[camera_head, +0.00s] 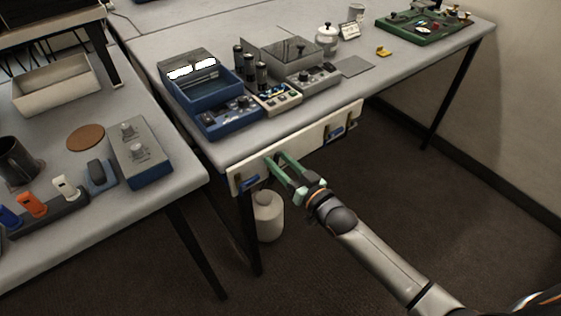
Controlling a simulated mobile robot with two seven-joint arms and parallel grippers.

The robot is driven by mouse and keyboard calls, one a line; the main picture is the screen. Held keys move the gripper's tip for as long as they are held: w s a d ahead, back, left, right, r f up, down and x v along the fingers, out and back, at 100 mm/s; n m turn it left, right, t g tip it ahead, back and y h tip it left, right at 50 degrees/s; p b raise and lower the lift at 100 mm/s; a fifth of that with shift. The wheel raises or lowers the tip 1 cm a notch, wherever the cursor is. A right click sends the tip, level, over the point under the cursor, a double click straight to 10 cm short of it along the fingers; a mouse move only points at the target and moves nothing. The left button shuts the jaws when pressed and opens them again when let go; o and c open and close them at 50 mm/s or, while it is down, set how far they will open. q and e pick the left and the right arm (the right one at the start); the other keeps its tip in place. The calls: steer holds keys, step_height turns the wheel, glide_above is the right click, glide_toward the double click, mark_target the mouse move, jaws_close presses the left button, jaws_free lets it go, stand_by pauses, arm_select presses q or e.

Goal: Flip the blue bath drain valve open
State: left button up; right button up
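A white panel (305,148) runs along the front edge of the right-hand table. A small blue lever (249,184), which looks like the blue bath drain valve, sits at the panel's left end. Its exact position, open or closed, is too small to tell. A second fitting with some blue (335,133) is at the panel's right end. My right gripper (275,158) has green fingers, spread with a gap between them and nothing seen in it. Its tips are in front of the panel, just right of and above the blue lever. My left gripper is out of view.
A blue open-topped bath (207,88) stands on the table above the panel, beside several grey devices. A white jug (268,216) is below the lever. A second table (60,240) with switches stands at left, across a narrow gap.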

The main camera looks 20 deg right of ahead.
jaws_close()
stand_by(0.3)
steer(key=shift+s+a+r+n+p, duration=0.15)
steer(key=shift+n+p, duration=0.15)
steer(key=shift+n, duration=0.2)
steer(key=shift+w+a+n+p, duration=0.1)
steer(key=shift+n+p, duration=0.2)
steer(key=shift+n, duration=0.2)
steer(key=shift+s+a+n, duration=0.1)
steer(key=shift+a+n, duration=0.05)
steer(key=shift+n, duration=0.45)
jaws_free()
